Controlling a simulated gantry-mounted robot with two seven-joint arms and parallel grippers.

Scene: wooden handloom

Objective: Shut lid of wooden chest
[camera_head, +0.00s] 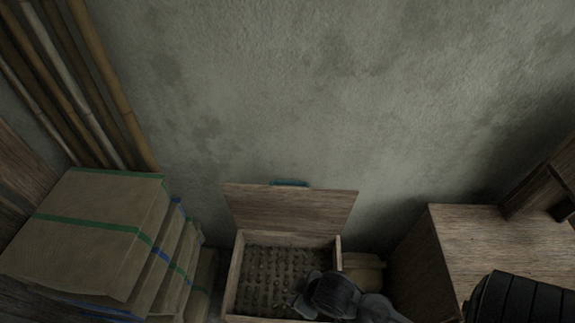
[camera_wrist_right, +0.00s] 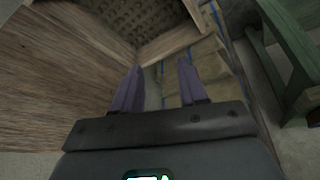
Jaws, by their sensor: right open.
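The wooden chest (camera_head: 233,273) stands against the wall at the lower middle of the head view. Its lid (camera_head: 290,208) is raised and tilted back toward the wall, with a blue-green strip (camera_head: 290,183) on its top edge. The inside shows a dark, studded surface (camera_head: 272,270). My right gripper (camera_head: 298,299) is over the front right part of the chest opening, below the lid in the picture. In the right wrist view its two purple fingers (camera_wrist_right: 158,70) are spread apart with nothing between them. A wooden panel (camera_wrist_right: 45,75) fills the left there. My left gripper is not in view.
Stacked wrapped bales (camera_head: 85,230) with green and blue straps stand left of the chest. A wooden cabinet (camera_head: 480,240) stands at the right. Bamboo poles (camera_head: 95,90) lean at the upper left. A green wooden frame (camera_wrist_right: 285,60) shows in the wrist view.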

